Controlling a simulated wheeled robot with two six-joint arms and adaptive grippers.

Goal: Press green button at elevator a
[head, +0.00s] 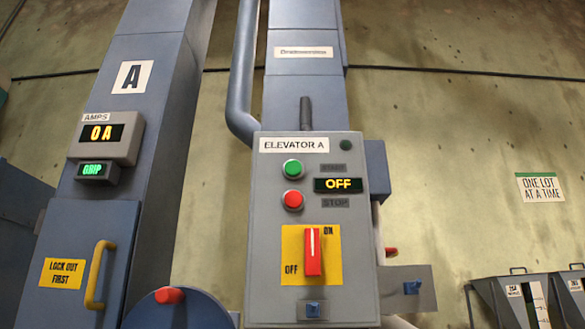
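The grey control box labelled ELEVATOR A (266,250) is in the middle of the head view. Its round green button (292,168) is at the upper left of the panel, beside a START label that is hard to read. A red button (292,200) is just below it, beside the STOP label. The small display (338,185) reads OFF. A red rotary switch handle (312,252) on a yellow plate stands upright between OFF at lower left and ON at upper right. Neither of my grippers is in view.
A blue column marked A (131,77) stands at left with an amps display (101,133) reading 0 A and a yellow handle (98,275). A blue pipe (240,75) runs above the box. Bins (500,300) are at lower right. Nothing visibly covers the panel front.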

